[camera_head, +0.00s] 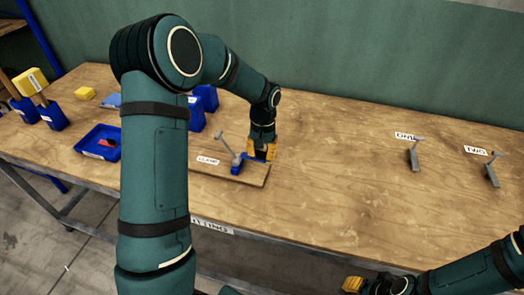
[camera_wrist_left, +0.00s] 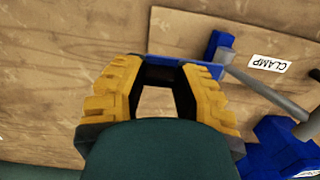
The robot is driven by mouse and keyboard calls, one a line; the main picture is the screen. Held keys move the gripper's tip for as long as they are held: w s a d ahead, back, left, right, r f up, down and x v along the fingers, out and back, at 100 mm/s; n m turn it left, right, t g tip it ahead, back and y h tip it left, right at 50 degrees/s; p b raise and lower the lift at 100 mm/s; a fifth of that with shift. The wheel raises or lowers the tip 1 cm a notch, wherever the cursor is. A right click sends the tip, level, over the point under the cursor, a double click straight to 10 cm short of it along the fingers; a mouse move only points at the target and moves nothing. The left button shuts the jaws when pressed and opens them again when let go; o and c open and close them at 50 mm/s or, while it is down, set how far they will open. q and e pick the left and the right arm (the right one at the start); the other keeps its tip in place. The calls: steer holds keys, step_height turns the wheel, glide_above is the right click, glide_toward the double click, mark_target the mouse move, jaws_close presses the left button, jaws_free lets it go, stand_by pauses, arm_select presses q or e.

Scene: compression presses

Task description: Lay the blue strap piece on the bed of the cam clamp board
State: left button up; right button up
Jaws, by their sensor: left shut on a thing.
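The cam clamp board (camera_head: 247,178) is a flat wooden board labelled CLAMP on the table, with a grey lever (camera_head: 228,146) on a blue base. The board also shows in the left wrist view (camera_wrist_left: 190,24). My left gripper (camera_head: 262,153) points down over the board's far right part, beside the clamp. It is shut on the blue strap piece (camera_wrist_left: 165,60), a thin blue strip across its orange fingertips. Whether the strap touches the board I cannot tell. My right gripper (camera_head: 352,284) is low at the front edge of the picture; its jaw opening does not show clearly.
A blue tray (camera_head: 84,149) with a red piece stands left of my left arm. Grey levers marked ONE (camera_head: 414,156) and TWO (camera_head: 491,172) stand at right. The table between board and levers is clear.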

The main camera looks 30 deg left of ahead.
mark_target(262, 158)
arm_select(q)
steer(key=shift+f+b, duration=0.95)
steer(key=shift+f, duration=0.7)
steer(key=shift+f+b, duration=0.75)
steer(key=shift+f, duration=0.6)
steer(key=o, duration=0.9)
steer(key=shift+o, duration=0.2)
